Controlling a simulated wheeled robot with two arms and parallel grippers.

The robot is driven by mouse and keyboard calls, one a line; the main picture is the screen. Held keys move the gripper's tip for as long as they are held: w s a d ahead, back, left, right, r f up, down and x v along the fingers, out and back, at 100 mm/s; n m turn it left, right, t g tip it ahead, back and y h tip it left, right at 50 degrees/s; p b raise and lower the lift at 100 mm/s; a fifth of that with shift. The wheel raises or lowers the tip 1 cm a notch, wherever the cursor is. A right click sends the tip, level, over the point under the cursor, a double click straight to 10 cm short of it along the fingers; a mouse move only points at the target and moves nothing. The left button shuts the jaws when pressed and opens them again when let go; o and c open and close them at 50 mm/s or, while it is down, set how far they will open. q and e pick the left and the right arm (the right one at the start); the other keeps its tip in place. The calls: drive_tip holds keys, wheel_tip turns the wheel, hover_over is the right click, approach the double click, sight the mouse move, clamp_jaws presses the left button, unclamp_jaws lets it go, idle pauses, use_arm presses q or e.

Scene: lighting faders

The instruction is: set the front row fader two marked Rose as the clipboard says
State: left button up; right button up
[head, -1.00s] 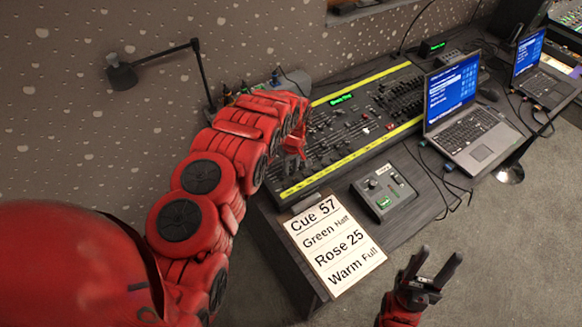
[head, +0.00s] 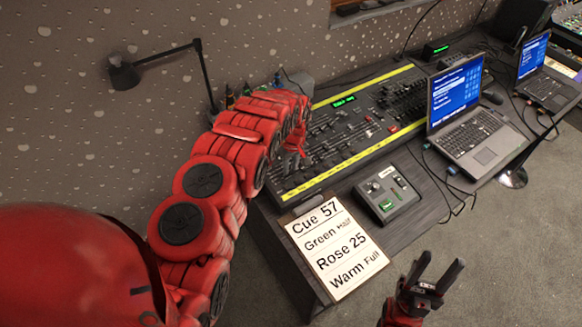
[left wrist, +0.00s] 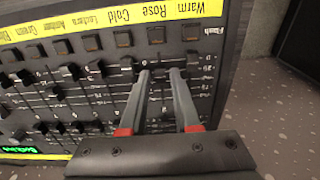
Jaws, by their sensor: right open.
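The clipboard (head: 337,247) reads Cue 57, Green Half, Rose 25, Warm Full. In the left wrist view, the Rose label (left wrist: 157,12) is on the yellow strip, with a dark square button (left wrist: 157,35) below it. My left gripper (left wrist: 159,73) is over the console at the Rose column, its two fingers apart; a dark fader cap seems to lie between the tips, but contact is unclear. In the head view, my left gripper (head: 297,150) is small and partly hidden by my arm. My right gripper (head: 436,275) is open and empty, over the floor.
The lighting console (head: 345,135) has several closely spaced neighbouring faders. A small control box (head: 387,195) stands in front, with a laptop (head: 468,125) to the right. A desk lamp (head: 124,77) stands at the back left.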

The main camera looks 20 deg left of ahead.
use_arm(q)
drive_tip(key=shift+r+p, duration=0.5)
drive_tip(key=shift+r, duration=0.8)
drive_tip(key=shift+r, duration=0.1)
drive_tip(key=shift+r, duration=0.25)
wheel_tip(320, 180, up, 5)
drive_tip(key=b, duration=0.1)
wheel_tip(320, 180, up, 12)
drive_tip(key=p, duration=1.3)
hover_over(290, 169)
drive_tip(key=s+d, duration=0.1)
drive_tip(key=d, duration=0.1)
drive_tip(key=shift+s+a+f+b, duration=0.15)
drive_tip(key=shift+a+f+b, duration=0.05)
drive_tip(key=shift+a+b, duration=0.1)
